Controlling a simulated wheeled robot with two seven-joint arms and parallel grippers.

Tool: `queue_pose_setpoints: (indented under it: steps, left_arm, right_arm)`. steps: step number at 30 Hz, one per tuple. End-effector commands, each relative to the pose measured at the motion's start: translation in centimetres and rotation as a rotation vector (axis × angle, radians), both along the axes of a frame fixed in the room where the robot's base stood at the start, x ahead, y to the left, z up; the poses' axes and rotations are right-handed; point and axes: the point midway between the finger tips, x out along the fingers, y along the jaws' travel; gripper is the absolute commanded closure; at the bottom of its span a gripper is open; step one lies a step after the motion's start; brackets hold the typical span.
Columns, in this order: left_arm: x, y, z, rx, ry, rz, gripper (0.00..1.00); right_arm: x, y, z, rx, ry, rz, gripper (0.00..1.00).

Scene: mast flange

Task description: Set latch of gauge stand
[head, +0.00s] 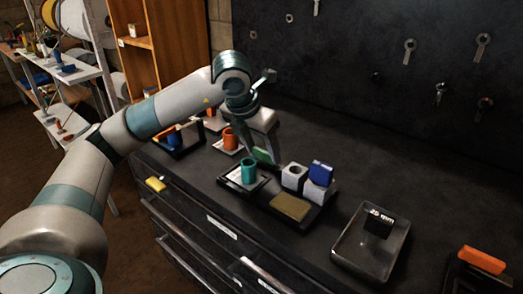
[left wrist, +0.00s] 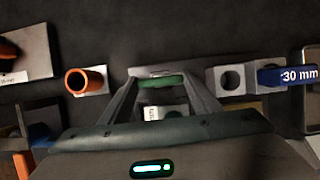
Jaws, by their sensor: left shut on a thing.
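My left gripper (head: 264,155) points down over the bench, behind the teal cylinder. Its fingers are shut on a small green piece (left wrist: 162,82), which shows between the fingertips in the left wrist view and also in the head view (head: 262,156). I cannot tell whether the green piece is a latch. A black stand (head: 314,212) holds white blocks (head: 293,177), one with a round hole, a blue block (head: 320,173) and a tan plate (head: 290,207). The blue block reads "30 mm" in the left wrist view (left wrist: 288,75). My right gripper is out of view.
A teal cylinder (head: 248,171) stands on a small base in front of the gripper. An orange cylinder (left wrist: 80,82) stands left of it. A metal tray (head: 350,247) holds a black "25 mm" block (head: 379,222). A yellow piece (head: 156,184) lies at the front edge.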

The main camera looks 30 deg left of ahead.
Motion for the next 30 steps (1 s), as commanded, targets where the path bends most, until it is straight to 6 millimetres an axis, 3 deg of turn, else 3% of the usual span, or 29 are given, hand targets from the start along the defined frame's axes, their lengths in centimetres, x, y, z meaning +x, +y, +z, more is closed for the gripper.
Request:
queue_pose_setpoints:
  steps: [11,12,13,23,30]
  left_arm:
    - [0.1,0.1,0.1,-0.001,-0.003,0.009,0.66]
    - [0.1,0.1,0.1,-0.001,-0.003,0.009,0.39]
    - [0.1,0.1,0.1,-0.001,-0.003,0.009,0.36]
    - [0.0,0.0,0.1,-0.001,-0.001,0.007,0.36]
    - [-0.4,0.1,1.4,-0.001,-0.004,0.007,0.36]
  right_arm:
    - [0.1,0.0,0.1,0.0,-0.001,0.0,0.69]
    - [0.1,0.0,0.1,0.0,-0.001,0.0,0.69]
    - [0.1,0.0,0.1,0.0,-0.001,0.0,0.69]
    - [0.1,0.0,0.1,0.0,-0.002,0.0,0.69]
    - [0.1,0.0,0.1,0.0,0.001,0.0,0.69]
